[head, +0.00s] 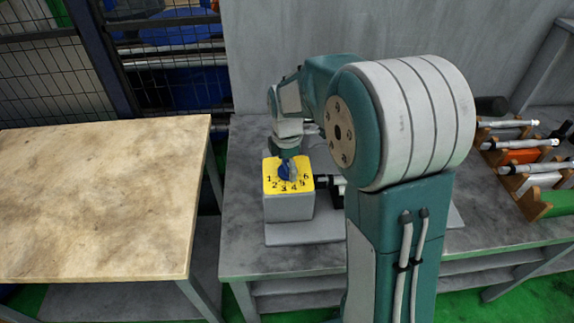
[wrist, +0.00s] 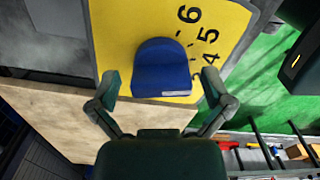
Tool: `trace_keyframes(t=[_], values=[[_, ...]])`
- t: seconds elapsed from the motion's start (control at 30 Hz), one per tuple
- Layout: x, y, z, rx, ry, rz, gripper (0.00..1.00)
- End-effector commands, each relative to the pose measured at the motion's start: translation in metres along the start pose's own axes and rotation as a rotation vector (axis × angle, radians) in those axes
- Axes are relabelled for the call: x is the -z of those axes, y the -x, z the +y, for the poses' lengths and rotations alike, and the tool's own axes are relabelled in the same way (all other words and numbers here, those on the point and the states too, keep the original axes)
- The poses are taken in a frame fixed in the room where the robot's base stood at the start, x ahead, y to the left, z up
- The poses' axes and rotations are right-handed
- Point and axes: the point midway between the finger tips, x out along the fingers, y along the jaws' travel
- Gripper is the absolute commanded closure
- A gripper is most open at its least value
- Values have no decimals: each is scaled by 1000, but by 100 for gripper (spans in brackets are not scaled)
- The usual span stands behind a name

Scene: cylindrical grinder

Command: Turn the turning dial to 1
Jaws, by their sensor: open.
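The turning dial is a blue knob (head: 287,170) on the yellow numbered face (head: 270,183) of a grey box. In the head view the numbers 1 to 6 curve around the knob's near side. In the wrist view the knob (wrist: 161,66) has a pale strip on its lower edge, and 6, 5 and 4 are readable; the lower numbers are hidden. My gripper (wrist: 160,78) is open, with one finger on each side of the knob and visible gaps to it. In the head view my wrist hangs just above the far side of the box. Which number the knob points to is unclear.
The box stands on a grey workbench (head: 240,262). A beige table (head: 100,200) stands at the left. A rack of measuring tools (head: 515,145) is at the right. A grey wall (head: 270,60) rises behind, with a wire fence (head: 75,75) at the back left.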

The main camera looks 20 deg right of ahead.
Motion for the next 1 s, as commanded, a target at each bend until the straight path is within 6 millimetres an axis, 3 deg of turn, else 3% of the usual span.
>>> trace_keyframes(t=[0.07, 0.23, 0.27, 0.67, 1.0], values=[[0, 0, 0, 0, 0, 0, 0], [0, 0, 0, -1, 0, 0, 76], [0, 0, 0, -1, 0, 0, 79], [0, -2, 0, 4, -28, 0, 79], [0, -4, -1, 8, -231, 0, 79]])
